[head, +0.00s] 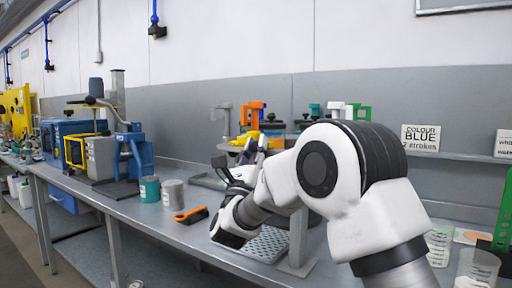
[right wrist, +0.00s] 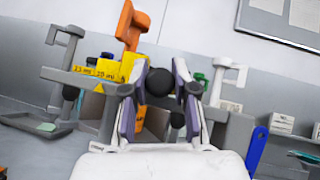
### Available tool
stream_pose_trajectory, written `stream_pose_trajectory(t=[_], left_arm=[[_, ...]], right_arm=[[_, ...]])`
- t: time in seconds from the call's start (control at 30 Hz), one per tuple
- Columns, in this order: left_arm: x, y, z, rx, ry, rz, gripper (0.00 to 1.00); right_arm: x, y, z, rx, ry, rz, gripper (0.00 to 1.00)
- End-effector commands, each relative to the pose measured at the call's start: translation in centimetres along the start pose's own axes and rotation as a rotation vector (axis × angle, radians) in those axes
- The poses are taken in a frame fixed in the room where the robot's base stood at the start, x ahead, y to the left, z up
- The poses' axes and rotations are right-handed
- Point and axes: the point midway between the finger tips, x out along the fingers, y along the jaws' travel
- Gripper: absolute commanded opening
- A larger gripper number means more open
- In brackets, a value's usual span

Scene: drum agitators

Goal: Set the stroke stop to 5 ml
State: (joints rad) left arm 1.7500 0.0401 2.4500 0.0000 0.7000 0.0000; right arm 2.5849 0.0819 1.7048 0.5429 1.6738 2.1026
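In the right wrist view a dispenser has an orange top part (right wrist: 131,27) and yellow labels (right wrist: 97,70). The labels carry ml marks; I read 10 ml on one, the others less surely. My right gripper (right wrist: 160,68) is in front of it, its two purple-padded fingers apart. A round black knob (right wrist: 159,84) lies between the fingertips; I cannot tell whether they touch it. In the head view my right gripper (head: 256,149) is beside the yellow part (head: 246,137) of the dispenser, partly hidden by my own arm. The stop setting cannot be read. My left gripper is not in view.
A teal can (head: 149,189), a grey can (head: 173,194) and an orange-handled tool (head: 190,215) stand or lie on the bench left of my arm. Clear beakers (head: 438,244) are at the right front.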

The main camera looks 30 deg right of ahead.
Motion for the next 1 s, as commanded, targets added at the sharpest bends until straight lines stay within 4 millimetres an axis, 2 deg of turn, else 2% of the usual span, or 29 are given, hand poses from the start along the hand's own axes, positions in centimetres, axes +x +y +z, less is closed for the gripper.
stream_pose_trajectory(t=[0.2, 0.47, 0.73, 0.77, 0.8, 0.83, 1.0], left_arm=[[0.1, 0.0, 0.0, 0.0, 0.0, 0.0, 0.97], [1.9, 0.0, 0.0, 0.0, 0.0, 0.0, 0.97], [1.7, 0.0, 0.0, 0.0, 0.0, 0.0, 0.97], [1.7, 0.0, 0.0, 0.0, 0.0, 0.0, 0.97], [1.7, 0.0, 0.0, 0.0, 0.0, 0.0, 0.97], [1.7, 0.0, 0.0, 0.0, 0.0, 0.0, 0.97], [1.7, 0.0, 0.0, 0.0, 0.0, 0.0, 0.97]], right_arm=[[0.0, 0.1, 0.0, 0.0, 0.0, 0.0, 0.0], [0.5, 3.2, 0.5, 0.002, -0.001, -0.001, 0.0], [0.7, 3.3, 0.8, 0.002, -0.001, 0.001, 0.0], [0.7, 3.3, 0.8, 0.002, -0.002, 0.001, 0.34], [0.7, 3.3, 0.8, 0.002, -0.002, 0.0, 0.48], [0.7, 3.3, 0.8, 0.002, -0.001, 0.0, 0.53], [0.7, 3.3, 0.7, 0.001, 0.0, 0.001, 0.53]])
